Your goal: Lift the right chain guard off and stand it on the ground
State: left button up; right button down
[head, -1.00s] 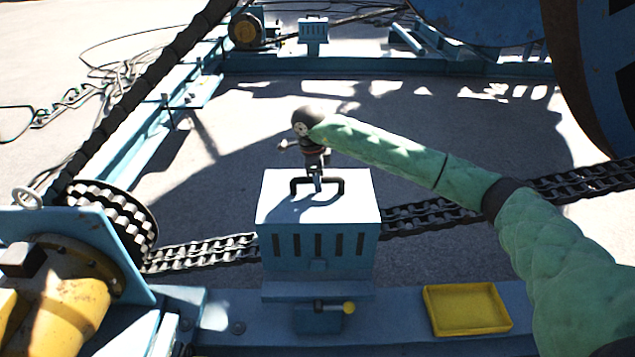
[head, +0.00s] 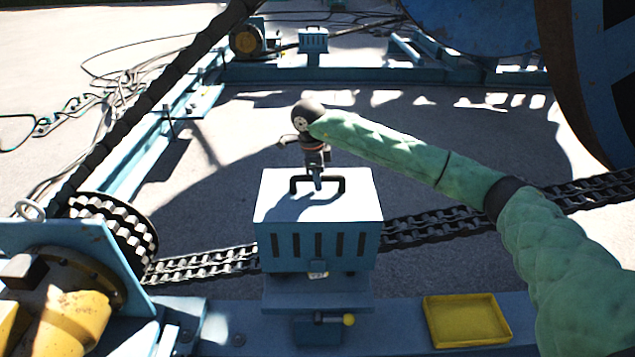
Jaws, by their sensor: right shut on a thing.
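The right chain guard (head: 318,245) is a light blue box with dark slots in its front and a black handle (head: 335,184) on its flat top. It is upright, just above its blue bracket (head: 318,293) on the frame, with a narrow gap showing under its front edge. My right gripper (head: 317,184) comes from above and is shut on the handle. The chain (head: 430,225) runs behind or through the guard; the guard hides that part. My left gripper is not in view.
A yellow tray (head: 466,320) lies on the near blue beam, right of the guard. A yellow motor (head: 62,315) and a checkered sprocket (head: 118,232) are at the left. A large reel (head: 590,80) is at the upper right. Grey ground beyond the chain is clear.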

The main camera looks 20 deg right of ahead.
jog(key=shift+r+p, duration=1)
jog(key=shift+r, duration=2.9)
jog(key=shift+f, duration=0.1)
